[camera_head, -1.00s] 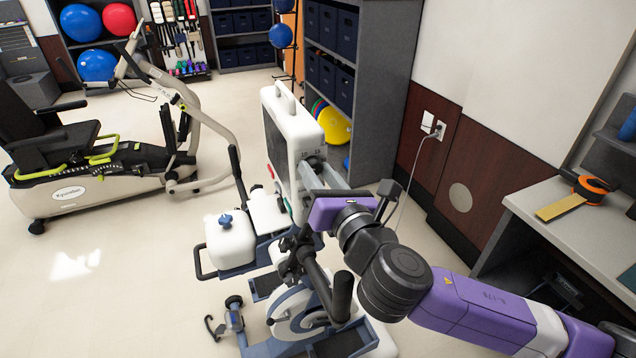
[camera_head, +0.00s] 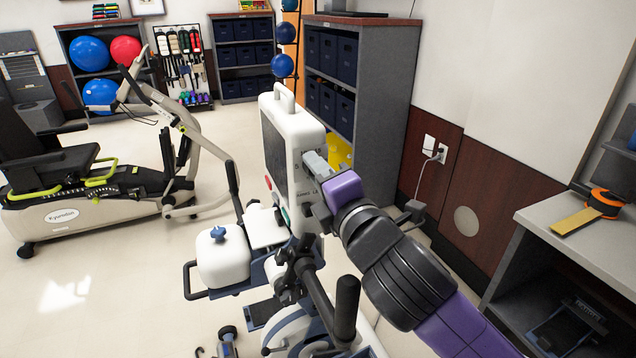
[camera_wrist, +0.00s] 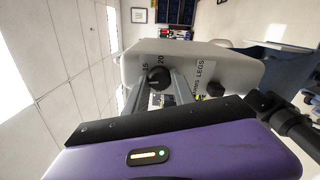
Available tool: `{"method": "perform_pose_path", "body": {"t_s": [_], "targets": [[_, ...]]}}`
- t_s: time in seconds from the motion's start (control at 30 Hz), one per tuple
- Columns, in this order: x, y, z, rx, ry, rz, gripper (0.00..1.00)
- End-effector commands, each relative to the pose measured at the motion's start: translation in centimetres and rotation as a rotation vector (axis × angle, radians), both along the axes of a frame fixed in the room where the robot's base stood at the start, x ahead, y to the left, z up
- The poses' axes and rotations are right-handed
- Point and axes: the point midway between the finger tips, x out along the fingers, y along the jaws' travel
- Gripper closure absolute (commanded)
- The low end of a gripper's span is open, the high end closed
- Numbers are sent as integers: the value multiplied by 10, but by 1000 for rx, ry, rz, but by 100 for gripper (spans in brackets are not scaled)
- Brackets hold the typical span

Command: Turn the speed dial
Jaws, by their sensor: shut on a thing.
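The machine's white console (camera_head: 305,130) stands upright near the middle of the head view, its side panel facing my arm. In the wrist view, the black speed dial (camera_wrist: 158,77) sits on that panel (camera_wrist: 215,62) beside printed numbers, of which 15 and 20 are readable. My gripper (camera_head: 314,163) reaches the panel from the right, and its grey fingers hide the dial in the head view. In the wrist view, my gripper (camera_wrist: 157,84) has one finger on each side of the dial and is shut on it.
A second black knob (camera_wrist: 215,89) sits on the panel near ARMS and LEGS labels. A black handlebar (camera_head: 346,310) rises below my arm. A recumbent stepper (camera_head: 100,195) stands at the left. A desk (camera_head: 575,225) is at the right. Open floor lies at the lower left.

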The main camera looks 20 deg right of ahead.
Motion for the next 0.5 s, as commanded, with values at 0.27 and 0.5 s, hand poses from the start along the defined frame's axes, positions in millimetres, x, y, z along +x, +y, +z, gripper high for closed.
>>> {"method": "perform_pose_path", "body": {"t_s": [0.27,0.5], "targets": [[0,1,-3,264,4,0,100],[0,1,-2,456,5,-1,100]]}}
